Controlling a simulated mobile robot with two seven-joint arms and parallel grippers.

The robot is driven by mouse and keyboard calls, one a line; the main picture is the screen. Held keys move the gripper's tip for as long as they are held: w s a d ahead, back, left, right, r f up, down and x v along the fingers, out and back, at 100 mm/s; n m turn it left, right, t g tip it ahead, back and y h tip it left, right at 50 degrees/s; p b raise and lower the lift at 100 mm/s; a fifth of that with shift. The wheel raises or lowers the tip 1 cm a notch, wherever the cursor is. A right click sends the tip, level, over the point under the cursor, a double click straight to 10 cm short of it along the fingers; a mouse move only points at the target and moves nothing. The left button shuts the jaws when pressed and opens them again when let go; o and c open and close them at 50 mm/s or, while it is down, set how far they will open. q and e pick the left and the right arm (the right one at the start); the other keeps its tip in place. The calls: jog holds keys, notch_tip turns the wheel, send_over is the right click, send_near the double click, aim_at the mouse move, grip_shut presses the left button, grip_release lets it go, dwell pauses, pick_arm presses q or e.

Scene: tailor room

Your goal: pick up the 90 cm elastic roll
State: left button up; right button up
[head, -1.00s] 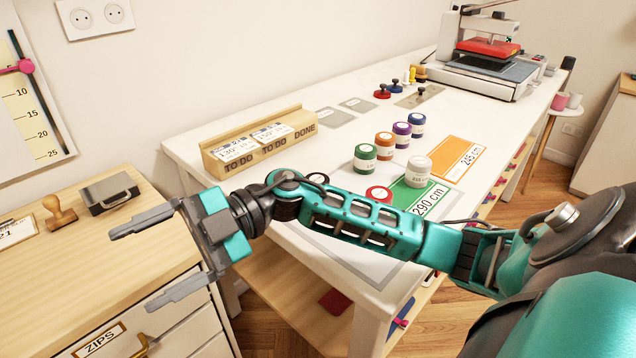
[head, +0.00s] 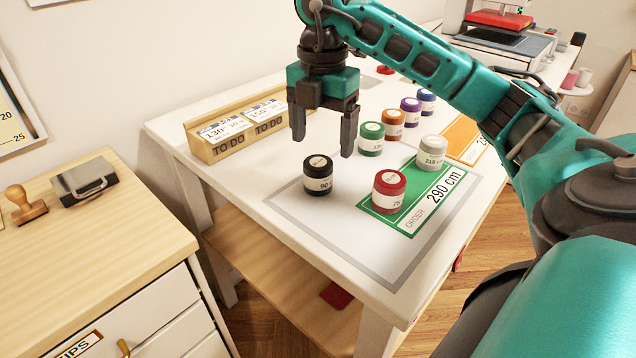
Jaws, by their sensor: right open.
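The 90 cm elastic roll is a black roll (head: 318,182) with a white label reading 90. It stands upright near the front left of the white table, inside the grey outlined rectangle. My right gripper (head: 324,146) is open and empty, its fingers pointing down above and just behind the black roll. I see no contact with the roll. My left gripper is not in view.
A red roll (head: 388,191) stands on the green 290 cm card (head: 440,185), right of the black one. A white roll (head: 432,152), a green roll (head: 371,138) and several others stand behind. The wooden TO DO holder (head: 234,133) is at the left. The outlined area's front is clear.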

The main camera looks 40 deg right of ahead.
aim_at(318, 162)
jog(key=f, duration=0.7)
jog(key=shift+w+f+b, duration=0.35)
jog(key=shift+w+b, duration=0.05)
jog(key=c, duration=1.1)
jog(key=shift+r, duration=0.15)
